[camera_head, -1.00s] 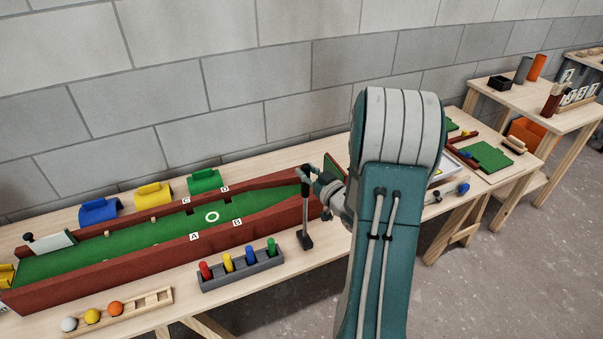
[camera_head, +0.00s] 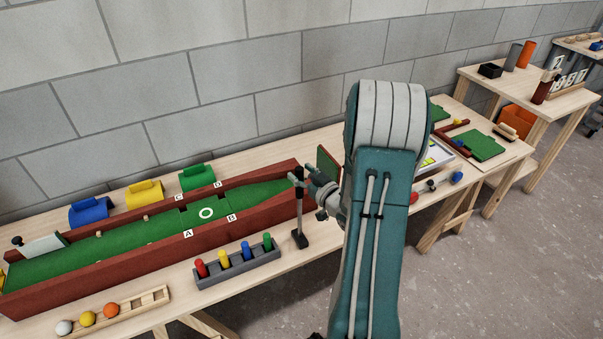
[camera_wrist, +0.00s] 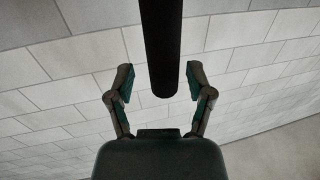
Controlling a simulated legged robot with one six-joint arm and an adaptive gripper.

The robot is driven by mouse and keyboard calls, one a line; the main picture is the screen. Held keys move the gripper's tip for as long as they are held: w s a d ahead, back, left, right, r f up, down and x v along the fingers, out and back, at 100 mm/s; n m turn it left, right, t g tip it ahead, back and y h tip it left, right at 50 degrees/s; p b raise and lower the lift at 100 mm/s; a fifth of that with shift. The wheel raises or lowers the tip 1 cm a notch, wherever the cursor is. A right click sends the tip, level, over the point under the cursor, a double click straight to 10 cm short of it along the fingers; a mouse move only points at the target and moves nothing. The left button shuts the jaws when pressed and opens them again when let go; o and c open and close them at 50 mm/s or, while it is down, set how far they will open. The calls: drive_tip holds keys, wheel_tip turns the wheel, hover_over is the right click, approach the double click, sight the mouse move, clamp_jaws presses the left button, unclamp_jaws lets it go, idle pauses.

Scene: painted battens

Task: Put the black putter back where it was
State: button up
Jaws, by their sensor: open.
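The black putter (camera_head: 299,212) stands roughly upright at the front edge of the table, beside the right end of the red-walled green lane (camera_head: 100,252). My gripper (camera_head: 309,174) is at the putter's upper end, just right of it in the head view. In the wrist view my gripper (camera_wrist: 160,82) is open, and a thick black bar (camera_wrist: 161,45), seemingly the putter's handle, shows between and beyond the two fingers. Neither finger visibly touches it. My arm hides part of the table behind.
A grey holder (camera_head: 238,268) with red, yellow, blue and green pegs stands left of the putter. A wooden ball rack (camera_head: 140,304) lies further left. Red-ended (camera_head: 414,197) and blue-ended (camera_head: 457,178) pieces lie right of my arm. Blue, yellow and green arches line the back.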

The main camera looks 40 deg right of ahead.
drive_tip(key=s, duration=1.2)
drive_tip(key=w+a+r+g+h, duration=0.4)
drive_tip(key=w+a+r+g, duration=0.35)
drive_tip(key=r, duration=0.25)
drive_tip(key=s+a+r+g+y, duration=0.2)
drive_tip(key=s+a, duration=0.5)
drive_tip(key=a, duration=0.3)
drive_tip(key=s+a+r+g+y, duration=0.2)
drive_tip(key=s+a+r+g, duration=0.1)
drive_tip(key=s+a, duration=0.5)
drive_tip(key=shift+a, duration=1.1)
